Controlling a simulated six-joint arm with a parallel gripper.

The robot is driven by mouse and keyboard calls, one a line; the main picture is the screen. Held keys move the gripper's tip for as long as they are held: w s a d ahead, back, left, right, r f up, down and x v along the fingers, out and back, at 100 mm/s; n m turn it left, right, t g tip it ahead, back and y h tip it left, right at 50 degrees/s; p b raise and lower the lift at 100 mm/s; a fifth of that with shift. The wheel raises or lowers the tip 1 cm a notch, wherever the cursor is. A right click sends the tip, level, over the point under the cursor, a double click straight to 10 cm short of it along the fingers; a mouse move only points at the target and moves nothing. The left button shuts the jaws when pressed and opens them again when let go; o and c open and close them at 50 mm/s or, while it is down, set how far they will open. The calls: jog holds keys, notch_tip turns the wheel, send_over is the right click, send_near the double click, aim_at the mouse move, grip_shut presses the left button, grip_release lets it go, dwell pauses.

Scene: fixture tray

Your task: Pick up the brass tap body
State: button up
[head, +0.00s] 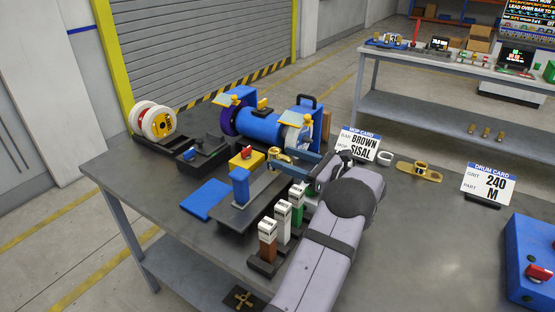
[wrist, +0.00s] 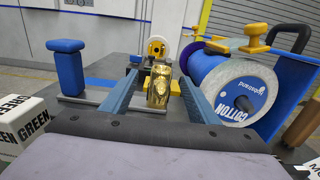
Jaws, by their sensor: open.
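The brass tap body (wrist: 158,88) is a shiny gold piece in the wrist view, standing between the two blue fingers of my gripper (wrist: 157,76). The fingers are apart, with a gap visible on each side of it. In the head view, the brass piece (head: 279,155) shows at the tips of my gripper (head: 276,160), near the middle of the table. The wrist and arm hide part of the area just behind it. I cannot tell from these views exactly how far the fingers reach past it.
A blue buffing machine (head: 258,121) with a cotton drum stands behind. A blue post (head: 239,186) on a dark base is to the left. Labelled blocks (head: 282,220) stand close beside my arm.

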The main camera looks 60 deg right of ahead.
aim_at(281, 155)
jog(key=shift+w+d+r+p, duration=0.1)
jog(key=shift+w+p, duration=0.55)
jog(key=shift+w, duration=1.65)
jog(key=shift+c, duration=0.3)
jog(key=shift+r, duration=0.1)
grip_shut()
